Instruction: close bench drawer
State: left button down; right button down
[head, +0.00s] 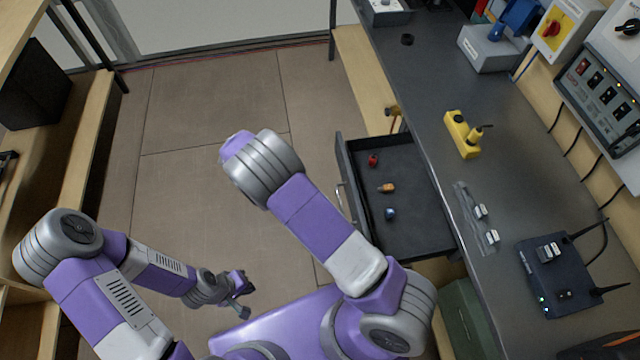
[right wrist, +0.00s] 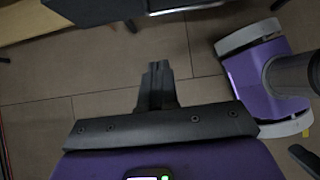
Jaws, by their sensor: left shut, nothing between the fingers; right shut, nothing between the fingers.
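The bench drawer (head: 420,233) is pulled out from under the dark bench top, at the right of the head view. It is a dark tray with a metal handle (head: 344,202) on its front, facing left. My left gripper (head: 243,301) is shut and empty, low over the floor, well left of the drawer. My right forearm rises left of the drawer in the head view, and its gripper is hidden there. In the right wrist view my right gripper (right wrist: 157,80) is shut and empty above the floor. A dark edge with a pale bar at that view's top may be the drawer.
A red piece (head: 373,160), an orange piece (head: 387,188) and a blue piece (head: 390,213) lie in the drawer. A yellow block (head: 462,134) and a router (head: 556,275) are on the bench. Wooden shelving (head: 85,135) stands left. The floor between is clear.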

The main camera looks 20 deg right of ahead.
jog(key=d+r+b+x, duration=0.1)
jog(key=d+b+x, duration=0.1)
jog(key=x, duration=1)
jog(key=shift+s+d, duration=0.25)
